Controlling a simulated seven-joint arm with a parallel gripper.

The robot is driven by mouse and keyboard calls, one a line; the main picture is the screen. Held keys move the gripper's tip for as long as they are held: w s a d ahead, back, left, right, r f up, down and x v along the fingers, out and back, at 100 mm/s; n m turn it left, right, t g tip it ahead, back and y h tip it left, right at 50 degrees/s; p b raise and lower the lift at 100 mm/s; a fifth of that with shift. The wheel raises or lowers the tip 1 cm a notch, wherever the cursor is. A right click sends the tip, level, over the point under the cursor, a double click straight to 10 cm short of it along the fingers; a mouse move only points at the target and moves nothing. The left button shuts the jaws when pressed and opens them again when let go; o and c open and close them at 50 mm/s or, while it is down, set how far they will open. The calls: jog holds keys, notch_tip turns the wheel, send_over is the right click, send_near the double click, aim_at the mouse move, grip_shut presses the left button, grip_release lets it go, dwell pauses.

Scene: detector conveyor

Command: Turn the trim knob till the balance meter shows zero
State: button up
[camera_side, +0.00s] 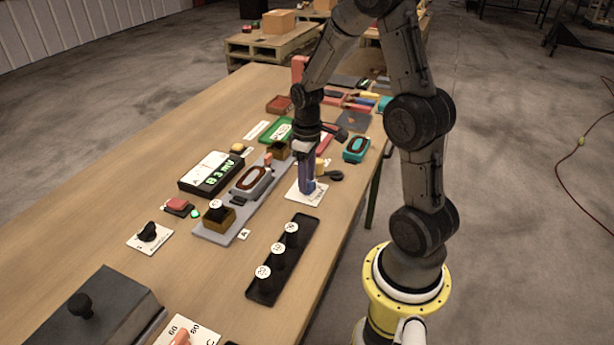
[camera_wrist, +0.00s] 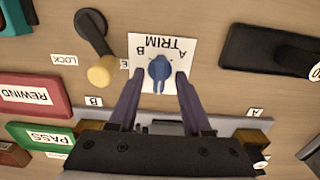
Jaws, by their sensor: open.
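The trim knob (camera_wrist: 160,68) is blue and sits on a white plate (camera_wrist: 146,45) marked TRIM, A and B in the wrist view. My gripper (camera_wrist: 160,75) is open, with one fingertip on each side of the knob; whether they touch it I cannot tell. In the side view my gripper (camera_side: 306,183) points down over the same white plate (camera_side: 309,198) and mostly hides the knob. A black box (camera_side: 185,186) with a white face and green lit characters, perhaps the balance meter, stands left of the gripper. I cannot read a needle on it.
A grey rail (camera_side: 212,235) with brass-coloured blocks lies between the black box and my gripper. A black rack (camera_side: 262,290) with several weights lies in front. A lever with a tan knob (camera_wrist: 103,72) stands close beside the trim plate. REWIND (camera_wrist: 33,95) and PASS (camera_wrist: 42,135) blocks lie nearby.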

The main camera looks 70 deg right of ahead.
grip_shut()
jog(key=shift+m, duration=0.3)
jog(key=m, duration=0.3)
jog(key=shift+r+m, duration=0.1)
jog(key=shift+m, duration=0.2)
jog(key=m, duration=0.3)
jog(key=shift+m, duration=0.3)
jog(key=m, duration=0.6)
jog(key=shift+m, duration=0.4)
grip_release()
